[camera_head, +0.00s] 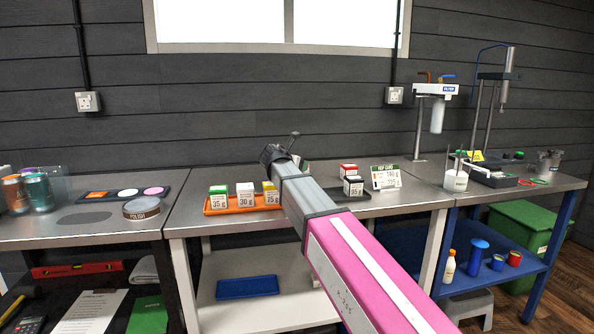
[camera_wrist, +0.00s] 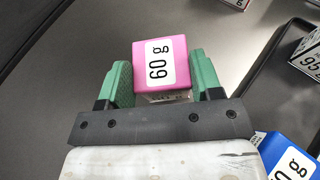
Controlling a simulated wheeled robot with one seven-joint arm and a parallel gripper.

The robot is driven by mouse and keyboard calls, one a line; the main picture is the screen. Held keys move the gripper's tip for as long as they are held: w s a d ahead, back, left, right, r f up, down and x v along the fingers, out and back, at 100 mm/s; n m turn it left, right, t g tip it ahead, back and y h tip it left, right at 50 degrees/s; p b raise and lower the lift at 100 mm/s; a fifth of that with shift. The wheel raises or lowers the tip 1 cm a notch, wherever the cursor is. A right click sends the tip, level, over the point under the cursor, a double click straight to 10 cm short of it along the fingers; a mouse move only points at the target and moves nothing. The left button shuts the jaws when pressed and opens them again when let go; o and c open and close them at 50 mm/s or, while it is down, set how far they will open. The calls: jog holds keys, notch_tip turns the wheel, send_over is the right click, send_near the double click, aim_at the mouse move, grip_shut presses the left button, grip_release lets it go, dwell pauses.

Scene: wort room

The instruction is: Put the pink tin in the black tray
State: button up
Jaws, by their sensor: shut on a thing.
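The pink tin (camera_wrist: 160,65), with a white 60 g label, sits between the two green fingers of my gripper (camera_wrist: 164,78) in the wrist view. The gripper is shut on it. Its height above the grey surface is hard to tell. The black tray (camera_head: 352,197) lies on the middle bench in the head view, right of my arm and partly hidden by it. A dark rim, probably the tray's (camera_wrist: 262,62), runs to the right of the pink tin in the wrist view. In the head view my wrist hides the fingers and the pink tin.
A blue tin (camera_wrist: 287,160) is close at lower right. An orange tray (camera_head: 232,207) with several tins is left of my arm. A card (camera_head: 386,177) stands right.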

jog(key=shift+f, duration=0.85)
jog(key=shift+f, duration=0.15)
jog(key=o, duration=1)
